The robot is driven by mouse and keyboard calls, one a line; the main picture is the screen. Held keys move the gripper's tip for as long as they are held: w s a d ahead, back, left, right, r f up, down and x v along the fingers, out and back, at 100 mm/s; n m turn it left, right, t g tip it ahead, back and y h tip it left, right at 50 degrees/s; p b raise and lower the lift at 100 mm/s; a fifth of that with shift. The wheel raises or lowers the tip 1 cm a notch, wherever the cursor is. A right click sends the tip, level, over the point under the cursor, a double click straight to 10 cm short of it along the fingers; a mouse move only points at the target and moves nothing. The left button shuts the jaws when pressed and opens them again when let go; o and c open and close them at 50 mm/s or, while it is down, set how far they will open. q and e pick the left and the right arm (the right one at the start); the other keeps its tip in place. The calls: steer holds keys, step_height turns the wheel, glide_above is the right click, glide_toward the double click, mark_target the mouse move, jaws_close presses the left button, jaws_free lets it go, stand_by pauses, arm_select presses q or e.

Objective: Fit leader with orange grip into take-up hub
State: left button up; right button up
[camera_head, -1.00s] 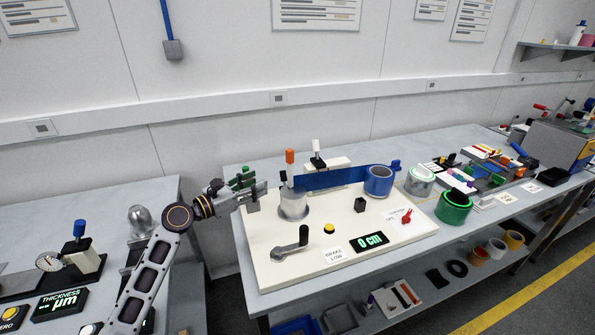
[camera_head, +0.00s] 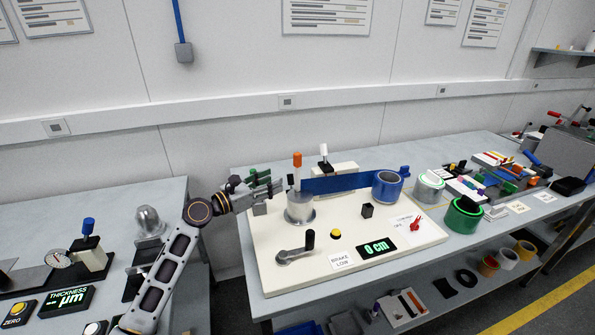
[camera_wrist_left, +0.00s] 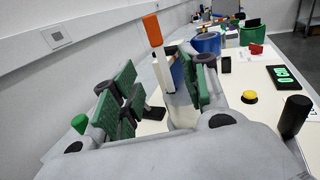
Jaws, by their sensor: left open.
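The leader is a blue strip (camera_head: 335,185) with an upright orange-topped grip (camera_head: 297,161) at its left end. It runs right to a blue roll (camera_head: 388,187). The grip's lower end is at the grey metal take-up hub (camera_head: 300,208); I cannot tell whether it is seated there. My left gripper (camera_head: 279,187) is open just left of the grip, apart from it in the head view. In the left wrist view, the orange grip (camera_wrist_left: 153,30) shows between and beyond the green-padded fingers of my left gripper (camera_wrist_left: 160,85). My right gripper is out of view.
The cream panel carries a crank (camera_head: 296,248), a yellow button (camera_head: 335,234), a green display reading 0 cm (camera_head: 377,247) and a red switch (camera_head: 416,224). Metal and green rolls (camera_head: 464,215) stand to the right. A thickness gauge (camera_head: 62,262) is on the left table.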

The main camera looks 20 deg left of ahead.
mark_target(296, 169)
arm_select(q)
steer(key=shift+x, duration=2.95)
steer(key=shift+x, duration=2.55)
steer(key=shift+r, duration=0.1)
steer(key=shift+c, duration=0.2)
jaws_close()
